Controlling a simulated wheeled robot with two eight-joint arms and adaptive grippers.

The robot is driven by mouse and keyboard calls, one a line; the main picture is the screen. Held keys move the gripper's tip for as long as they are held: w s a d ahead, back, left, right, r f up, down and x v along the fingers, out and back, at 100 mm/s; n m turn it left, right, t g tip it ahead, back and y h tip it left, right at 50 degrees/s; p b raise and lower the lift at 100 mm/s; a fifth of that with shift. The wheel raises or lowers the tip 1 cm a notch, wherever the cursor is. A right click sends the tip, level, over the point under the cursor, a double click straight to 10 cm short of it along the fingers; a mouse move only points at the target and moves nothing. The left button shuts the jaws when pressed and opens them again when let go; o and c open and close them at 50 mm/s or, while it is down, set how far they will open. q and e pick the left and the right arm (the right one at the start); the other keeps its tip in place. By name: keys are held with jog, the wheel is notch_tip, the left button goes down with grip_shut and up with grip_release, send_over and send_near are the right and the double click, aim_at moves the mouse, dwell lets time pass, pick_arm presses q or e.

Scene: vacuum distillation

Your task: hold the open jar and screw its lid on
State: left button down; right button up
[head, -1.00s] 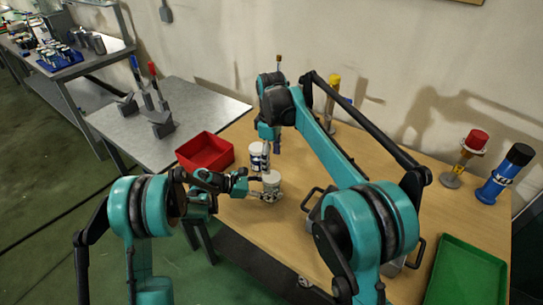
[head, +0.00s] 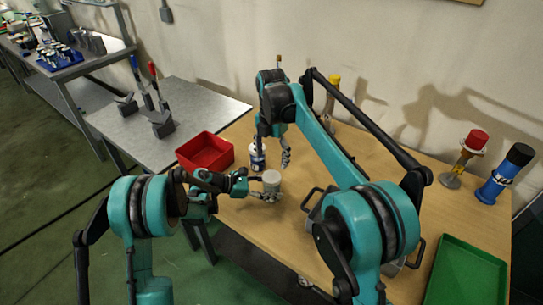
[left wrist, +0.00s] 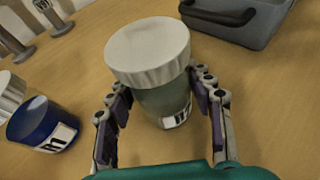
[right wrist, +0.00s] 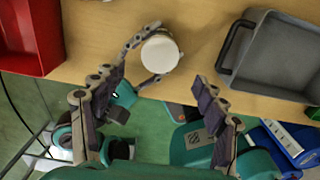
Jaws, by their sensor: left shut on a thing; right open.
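A jar with a greenish body and a white ribbed lid on top (left wrist: 150,50) stands upright in the left wrist view. My left gripper (left wrist: 163,95) is shut around its body. In the head view the jar's white top (head: 271,177) is at the fingertips of my left gripper (head: 262,193). The lid sits level on the jar; I cannot tell how tight it is. My right gripper (head: 273,152) is open and empty above and behind the jar. In the right wrist view the white lid (right wrist: 160,53) shows beyond the open fingers (right wrist: 155,88), apart from them.
A blue jar with a white top (left wrist: 42,125) stands beside the held jar, partly behind my right gripper in the head view. A red bin (head: 205,151) is to the left and a grey handled tray (right wrist: 275,55) to the right. A green tray (head: 467,272) lies far right.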

aim_at(272, 177)
jog(key=shift+f, duration=4.05)
